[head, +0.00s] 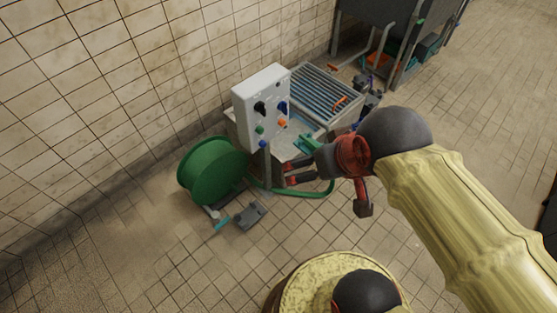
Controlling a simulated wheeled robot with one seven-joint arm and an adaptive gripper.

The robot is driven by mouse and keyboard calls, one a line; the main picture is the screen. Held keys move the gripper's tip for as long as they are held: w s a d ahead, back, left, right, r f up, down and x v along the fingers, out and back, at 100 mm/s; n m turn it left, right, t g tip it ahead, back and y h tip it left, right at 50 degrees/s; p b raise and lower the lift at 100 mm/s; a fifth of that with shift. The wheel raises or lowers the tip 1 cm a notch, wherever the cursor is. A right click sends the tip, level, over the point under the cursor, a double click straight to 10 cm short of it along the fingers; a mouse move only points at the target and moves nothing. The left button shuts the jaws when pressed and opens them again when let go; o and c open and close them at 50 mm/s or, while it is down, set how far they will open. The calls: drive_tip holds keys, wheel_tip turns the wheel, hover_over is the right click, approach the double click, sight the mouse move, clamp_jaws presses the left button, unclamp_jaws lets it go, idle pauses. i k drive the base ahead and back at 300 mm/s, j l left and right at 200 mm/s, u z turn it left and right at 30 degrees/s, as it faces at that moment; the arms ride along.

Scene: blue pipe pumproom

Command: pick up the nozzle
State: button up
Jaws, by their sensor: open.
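My gripper (291,173) is dark with red parts. It is open and appears empty, reaching left from my arm in front of the sink unit. A small green piece (306,143), which may be the nozzle, shows just above my gripper at the edge of the basin; my wrist hides part of that area. A green hose (318,192) curves below my gripper, near the floor. I cannot tell where the hose ends, nor whether the gripper touches anything.
A white control box (261,105) with knobs stands left of the slatted sink unit (327,92). A green hose reel (213,170) stands by the wall. Grey and teal parts (250,215) lie on the floor. A dark tank (377,22) stands behind. The tiled floor at right is clear.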

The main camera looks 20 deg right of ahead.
sight(312, 144)
drive_tip(key=i+l+u, duration=0.1)
drive_tip(key=u, duration=0.3)
drive_tip(key=l+u, duration=0.25)
drive_tip(key=u, duration=0.2)
drive_tip(key=l+u, duration=0.35)
drive_tip(key=l, duration=0.9)
drive_tip(key=l+u, duration=0.3)
drive_tip(key=l, duration=1.55)
drive_tip(key=k+l, duration=0.15)
drive_tip(key=l, duration=0.4)
